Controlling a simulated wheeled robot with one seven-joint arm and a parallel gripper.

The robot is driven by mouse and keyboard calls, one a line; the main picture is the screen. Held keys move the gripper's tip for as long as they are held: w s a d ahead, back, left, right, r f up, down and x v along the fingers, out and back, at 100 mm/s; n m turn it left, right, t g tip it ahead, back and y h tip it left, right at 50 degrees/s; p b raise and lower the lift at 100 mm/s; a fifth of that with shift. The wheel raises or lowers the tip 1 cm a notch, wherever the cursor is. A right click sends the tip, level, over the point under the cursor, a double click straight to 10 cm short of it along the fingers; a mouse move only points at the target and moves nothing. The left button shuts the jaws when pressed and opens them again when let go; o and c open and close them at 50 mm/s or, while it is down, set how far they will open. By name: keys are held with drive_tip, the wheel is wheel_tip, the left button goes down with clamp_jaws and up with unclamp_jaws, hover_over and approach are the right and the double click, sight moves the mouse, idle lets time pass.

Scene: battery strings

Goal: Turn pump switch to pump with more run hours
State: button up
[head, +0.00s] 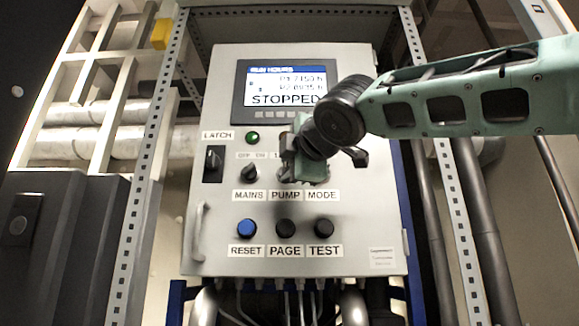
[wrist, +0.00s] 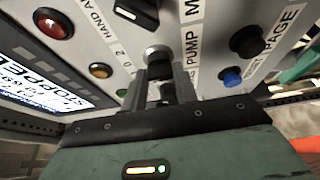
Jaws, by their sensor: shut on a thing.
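The pump switch (wrist: 157,52) is a small knob above the PUMP label in the wrist view. My gripper (wrist: 163,80) has both dark fingers closed around it. In the head view my gripper (head: 301,168) covers this knob, so its pointer direction cannot be told. The screen (head: 285,91) reads RUN HOURS, with a P1 line and a P2 line above STOPPED. P1 looks like 7150 h and P2 like 0935 h, but the digits are blurred and partly cut off by my arm.
The mains switch (head: 250,173) is just left of my gripper. The mode switch (wrist: 137,11) is on its other side. Below are the blue RESET button (head: 246,228), black PAGE button (head: 285,228) and TEST button (head: 324,228). A latch (head: 213,164) and handle (head: 198,232) line the left edge.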

drive_tip(key=shift+r+p, duration=0.2)
drive_tip(key=shift+p, duration=0.45)
drive_tip(key=shift+r+n+p, duration=0.2)
drive_tip(key=shift+n+p, duration=0.5)
drive_tip(key=shift+p, duration=0.45)
drive_tip(key=n+g+p, duration=0.1)
drive_tip(key=n+p, duration=0.1)
drive_tip(key=p, duration=0.2)
drive_tip(key=shift+a+r+h+p, duration=0.1)
drive_tip(key=shift+r+h+p, duration=0.1)
drive_tip(key=shift+h+p, duration=0.15)
drive_tip(key=n+g+h+p, duration=0.1)
drive_tip(key=n+p, duration=0.1)
drive_tip(key=p, duration=0.2)
drive_tip(key=shift+p, duration=0.3)
drive_tip(key=n+p, duration=0.1)
drive_tip(key=h+p, duration=0.1)
drive_tip(key=shift+a+f+n+g+p, duration=0.1)
drive_tip(key=shift+f+n+g+p, duration=0.2)
drive_tip(key=shift+n, duration=0.1)
drive_tip(key=o, duration=1)
